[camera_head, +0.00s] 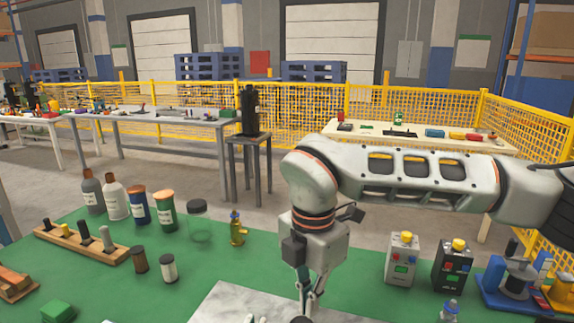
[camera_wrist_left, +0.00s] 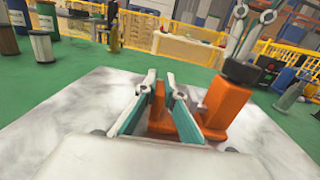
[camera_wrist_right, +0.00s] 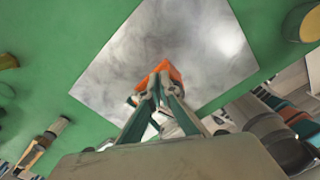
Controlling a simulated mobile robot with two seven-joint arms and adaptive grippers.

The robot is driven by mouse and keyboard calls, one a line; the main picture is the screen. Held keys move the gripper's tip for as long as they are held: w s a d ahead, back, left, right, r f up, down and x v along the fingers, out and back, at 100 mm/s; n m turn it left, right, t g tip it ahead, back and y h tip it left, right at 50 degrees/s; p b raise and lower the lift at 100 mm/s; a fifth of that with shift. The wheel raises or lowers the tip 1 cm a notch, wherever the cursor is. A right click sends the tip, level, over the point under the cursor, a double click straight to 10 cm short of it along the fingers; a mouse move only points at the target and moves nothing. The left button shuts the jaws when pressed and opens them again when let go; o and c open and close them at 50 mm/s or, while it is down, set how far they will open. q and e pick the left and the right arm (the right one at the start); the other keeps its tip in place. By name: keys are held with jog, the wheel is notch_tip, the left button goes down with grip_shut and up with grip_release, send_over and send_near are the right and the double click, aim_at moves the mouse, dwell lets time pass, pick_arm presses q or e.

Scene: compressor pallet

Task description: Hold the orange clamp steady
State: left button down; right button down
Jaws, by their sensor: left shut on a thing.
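The orange clamp (camera_wrist_left: 228,108) stands on a pale marbled plate (camera_wrist_left: 85,95) in the left wrist view. It has an upright orange body with a black top piece (camera_wrist_left: 245,72). My left gripper (camera_wrist_left: 163,84) is shut on the clamp's lower orange part, which shows between its fingers. My right gripper (camera_head: 308,298) points down over the plate, its fingers reaching the black top piece in the left wrist view (camera_wrist_left: 245,40). I cannot tell whether they grip it. Some orange of the clamp shows beyond the right fingers in the right wrist view (camera_wrist_right: 168,70).
The plate lies on a green table (camera_head: 130,285). Bottles and jars (camera_head: 138,205) and a wooden rack (camera_head: 80,245) stand at the left. Two control boxes (camera_head: 402,260) and a blue device (camera_head: 512,285) stand at the right. A yellow fence (camera_head: 300,105) runs behind.

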notch_tip(320, 180, up, 6)
jog(key=shift+w, duration=0.35)
dwell(0.5)
jog(key=shift+d, duration=0.15)
pick_arm(q)
jog(key=c, duration=2.1)
grip_release()
